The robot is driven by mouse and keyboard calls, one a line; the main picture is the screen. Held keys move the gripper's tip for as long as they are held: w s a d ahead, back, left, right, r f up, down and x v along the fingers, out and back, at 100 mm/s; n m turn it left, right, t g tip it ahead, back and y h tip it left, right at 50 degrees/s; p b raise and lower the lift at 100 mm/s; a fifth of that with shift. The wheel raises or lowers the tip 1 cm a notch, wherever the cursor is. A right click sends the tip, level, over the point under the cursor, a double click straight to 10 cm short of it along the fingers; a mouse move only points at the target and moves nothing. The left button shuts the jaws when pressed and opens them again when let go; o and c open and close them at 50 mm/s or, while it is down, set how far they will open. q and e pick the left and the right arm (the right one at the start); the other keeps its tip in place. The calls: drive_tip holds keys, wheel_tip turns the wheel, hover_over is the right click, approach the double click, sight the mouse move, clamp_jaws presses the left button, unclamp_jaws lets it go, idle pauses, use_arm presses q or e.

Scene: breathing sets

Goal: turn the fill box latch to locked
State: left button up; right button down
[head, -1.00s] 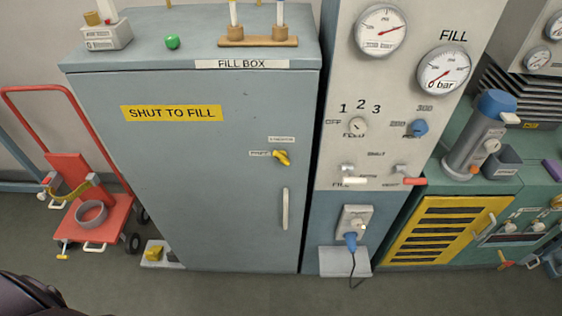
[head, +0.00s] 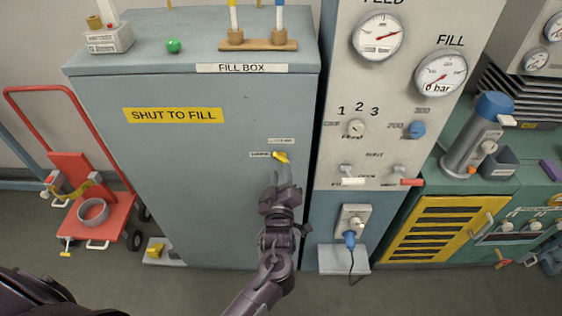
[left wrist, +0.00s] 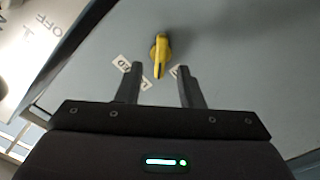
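The fill box (head: 180,170) is a grey-blue cabinet with its door shut. Its yellow latch (head: 281,157) sits on the right part of the door, beside two small labels too small to read surely. The latch also shows in the left wrist view (left wrist: 160,54), just beyond the fingertips. My left gripper (head: 283,172) is in front of the door, just below the latch, and hides the door handle. In the left wrist view the fingers (left wrist: 160,72) are apart with nothing between them, and the latch is centred ahead of the gap. My right gripper is not in view.
A control panel (head: 390,120) with gauges, knobs and switches stands right of the box. A blue plug (head: 350,239) with a cable is below it. A red trolley (head: 95,195) stands at the left. A green ball (head: 173,46) and a wooden rack (head: 258,45) are on the box top.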

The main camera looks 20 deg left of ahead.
sight(281, 162)
use_arm(q)
drive_tip(key=shift+p+x, duration=0.35)
drive_tip(key=shift+x, duration=1.85)
drive_tip(key=shift+f, duration=0.1)
drive_tip(key=shift+c, duration=0.4)
clamp_jaws()
